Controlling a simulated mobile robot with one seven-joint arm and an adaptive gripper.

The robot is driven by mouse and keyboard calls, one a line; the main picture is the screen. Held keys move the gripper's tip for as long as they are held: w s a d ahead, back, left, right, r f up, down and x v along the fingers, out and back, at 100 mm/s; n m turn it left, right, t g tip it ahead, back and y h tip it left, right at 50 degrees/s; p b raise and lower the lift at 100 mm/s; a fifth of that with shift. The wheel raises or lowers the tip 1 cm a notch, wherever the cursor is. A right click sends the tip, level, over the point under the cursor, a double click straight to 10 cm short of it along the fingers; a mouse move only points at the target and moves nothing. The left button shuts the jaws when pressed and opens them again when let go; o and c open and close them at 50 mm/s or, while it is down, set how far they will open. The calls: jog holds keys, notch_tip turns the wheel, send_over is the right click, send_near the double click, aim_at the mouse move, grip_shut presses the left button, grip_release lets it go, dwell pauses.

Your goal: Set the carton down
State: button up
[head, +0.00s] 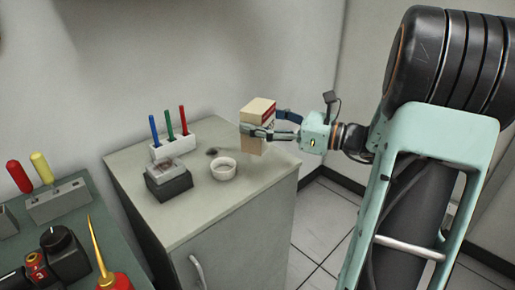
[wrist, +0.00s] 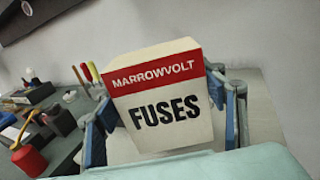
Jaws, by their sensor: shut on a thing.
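The carton (head: 258,111) is a cream box with a red band. In the wrist view the carton (wrist: 165,100) reads "MARROWVOLT FUSES" and appears tilted in the picture. My gripper (head: 257,134) is shut on it, with a finger on each side. The carton is over the right back part of the grey cabinet top (head: 195,222). I cannot tell whether its bottom touches the top, since the fingers partly cover its lower part.
A white bowl (head: 223,170) stands left of the carton. A dark box with a grey top (head: 168,180) and a white holder (head: 174,149) with blue, green and red sticks stand further left. A green bench (head: 70,216) with tools is at far left. The cabinet's front right top is clear.

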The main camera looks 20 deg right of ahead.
jog(key=shift+w+d+f+b, duration=0.4)
jog(key=shift+w+d+f, duration=0.05)
jog(key=shift+w+f, duration=1.35)
jog(key=shift+w+d+f+b, duration=0.4)
jog(key=shift+w+f, duration=1.25)
jog(key=shift+f, duration=0.35)
jog(key=shift+w+d+f+b, duration=0.35)
jog(key=shift+w+d+f, duration=0.1)
jog(key=shift+w+f, duration=1.35)
jog(key=shift+s+f, duration=0.1)
jog(key=shift+f, duration=0.05)
jog(key=shift+f, duration=0.15)
jog(key=o, duration=1.2)
jog(key=shift+o, duration=0.2)
jog(key=p+v, duration=0.1)
jog(key=v, duration=1.1)
jog(key=shift+r, duration=0.2)
